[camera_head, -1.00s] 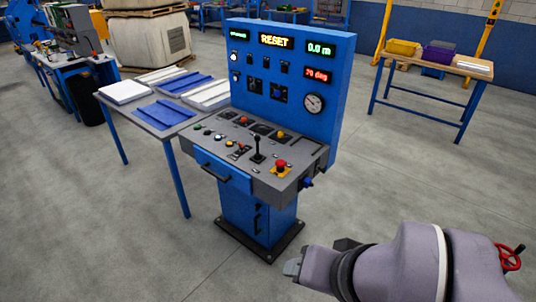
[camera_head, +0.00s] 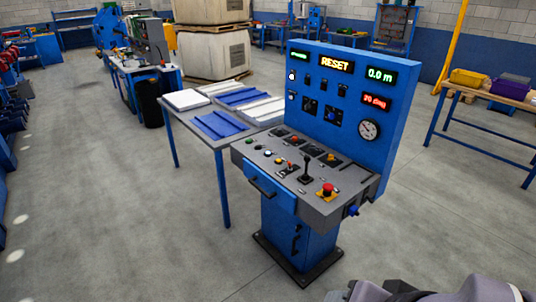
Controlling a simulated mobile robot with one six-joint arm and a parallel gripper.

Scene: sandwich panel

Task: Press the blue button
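The blue control console (camera_head: 300,200) stands in the middle, with a grey sloped desk of small buttons and levers and an upright blue panel behind. A small blue knob-like button (camera_head: 352,210) sticks out at the right front side of the desk, below the red mushroom button (camera_head: 327,190) on its yellow base. I cannot make out another blue button among the small desk controls. My gripper (camera_head: 338,296) shows only partly at the bottom edge, in front of the console and apart from it. Its fingertips are mostly cut off, and their opening cannot be told.
A table (camera_head: 222,139) with blue and white panels stands against the console's left side. A wooden-topped bench (camera_head: 492,98) with yellow and purple bins is at the right. The floor in front of the console and to its right is clear.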

